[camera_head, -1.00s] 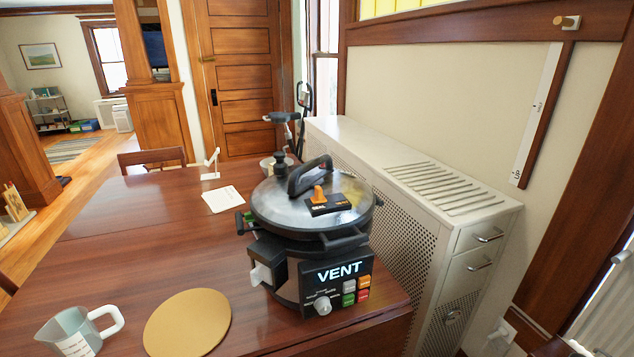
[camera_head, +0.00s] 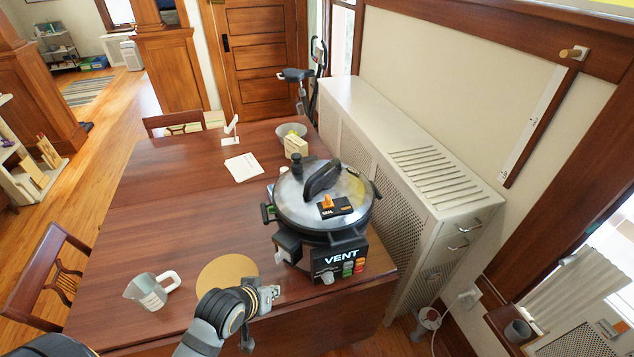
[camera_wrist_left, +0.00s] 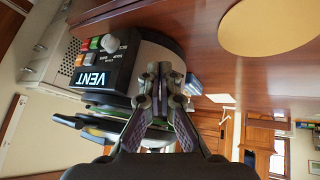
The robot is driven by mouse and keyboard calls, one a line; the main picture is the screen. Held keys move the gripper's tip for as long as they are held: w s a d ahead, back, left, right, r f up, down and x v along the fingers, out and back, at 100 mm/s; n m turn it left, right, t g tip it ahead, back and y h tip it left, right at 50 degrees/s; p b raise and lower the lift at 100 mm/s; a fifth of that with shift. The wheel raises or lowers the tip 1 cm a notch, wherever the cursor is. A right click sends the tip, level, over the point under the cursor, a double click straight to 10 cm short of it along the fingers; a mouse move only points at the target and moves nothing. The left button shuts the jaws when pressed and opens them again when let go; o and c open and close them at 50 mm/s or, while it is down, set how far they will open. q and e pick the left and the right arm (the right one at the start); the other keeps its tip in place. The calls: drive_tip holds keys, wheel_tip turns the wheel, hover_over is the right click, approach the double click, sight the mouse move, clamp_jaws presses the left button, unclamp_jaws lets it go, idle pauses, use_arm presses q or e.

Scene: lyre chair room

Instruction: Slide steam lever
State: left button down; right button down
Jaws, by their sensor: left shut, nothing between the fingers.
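The steam lever (camera_head: 327,201) is a small orange piece on a black block on the lid of the pressure cooker (camera_head: 283,211). The cooker stands on the wooden table with its front panel marked VENT. My left gripper (camera_head: 271,297) is shut and empty, in front of the cooker and lower than its lid. My right gripper is not in view.
A round tan mat (camera_head: 226,272) and a measuring jug (camera_head: 151,291) are on the table left of the cooker. White paper (camera_head: 243,167), a small box (camera_head: 296,146) and a bowl (camera_head: 292,131) are behind it. A radiator cover (camera_head: 375,130) runs along the right.

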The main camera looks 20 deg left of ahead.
use_arm(q)
drive_tip(key=w+d+r+n+t+h, duration=0.2)
drive_tip(key=w+r+n+t, duration=0.4)
drive_tip(key=r+n, duration=0.1)
drive_tip(key=n+t, duration=0.4)
drive_tip(key=n, duration=0.2)
approach(317, 215)
drive_tip(key=s+a+r, duration=0.2)
drive_tip(key=a+r, duration=0.1)
drive_tip(key=a, duration=0.1)
drive_tip(key=shift+s+d+h, duration=0.1)
drive_tip(key=shift+h, duration=0.3)
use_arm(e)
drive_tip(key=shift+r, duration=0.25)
